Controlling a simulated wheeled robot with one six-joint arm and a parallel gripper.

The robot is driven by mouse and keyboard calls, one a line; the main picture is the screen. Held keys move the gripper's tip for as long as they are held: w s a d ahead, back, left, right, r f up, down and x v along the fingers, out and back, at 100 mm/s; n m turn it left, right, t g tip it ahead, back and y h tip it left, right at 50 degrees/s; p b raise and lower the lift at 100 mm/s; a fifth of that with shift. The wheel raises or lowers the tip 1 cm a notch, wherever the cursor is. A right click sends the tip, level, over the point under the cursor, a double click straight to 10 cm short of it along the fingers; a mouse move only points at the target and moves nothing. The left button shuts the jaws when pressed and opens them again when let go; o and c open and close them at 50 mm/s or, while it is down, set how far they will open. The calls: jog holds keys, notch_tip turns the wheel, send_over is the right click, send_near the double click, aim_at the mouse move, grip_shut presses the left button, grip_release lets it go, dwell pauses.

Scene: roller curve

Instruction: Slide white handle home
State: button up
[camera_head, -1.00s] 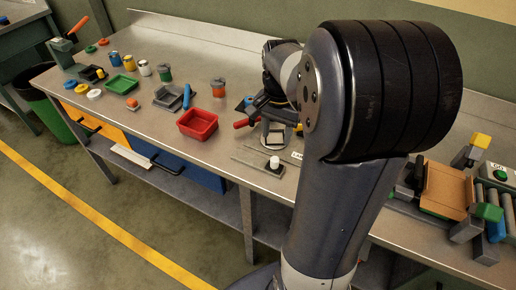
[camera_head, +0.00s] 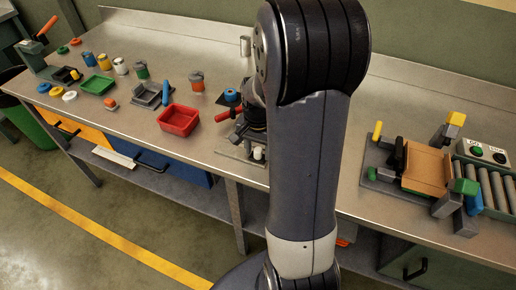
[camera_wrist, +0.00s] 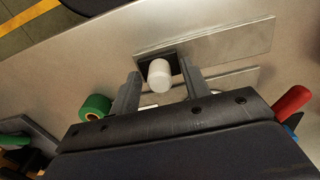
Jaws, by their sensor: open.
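The white handle (camera_wrist: 159,75) is a short round-topped knob on a dark block in a flat metal rail plate (camera_wrist: 228,38). In the wrist view it stands between the two fingers of my gripper (camera_wrist: 160,86), which are open with visible gaps on both sides. In the head view the white handle (camera_head: 259,153) shows as a small white spot near the bench's front edge, just below my dark gripper (camera_head: 250,130). My arm hides part of the rail's right side there.
A red tray (camera_head: 179,120) and a red-handled tool (camera_head: 228,114) are left of the rail. A green round part (camera_wrist: 95,107) shows in the wrist view. A brown board fixture (camera_head: 425,169) and rollers (camera_head: 490,188) stand right. Bench between my arm and the board is clear.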

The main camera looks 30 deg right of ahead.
grip_shut()
dwell(0.3)
jog(key=w+a, duration=0.2)
jog(key=w, duration=0.1)
jog(key=w+a, duration=0.2)
jog(key=w, duration=0.1)
jog(key=w+a, duration=0.3)
jog(key=shift+r, duration=0.1)
grip_release()
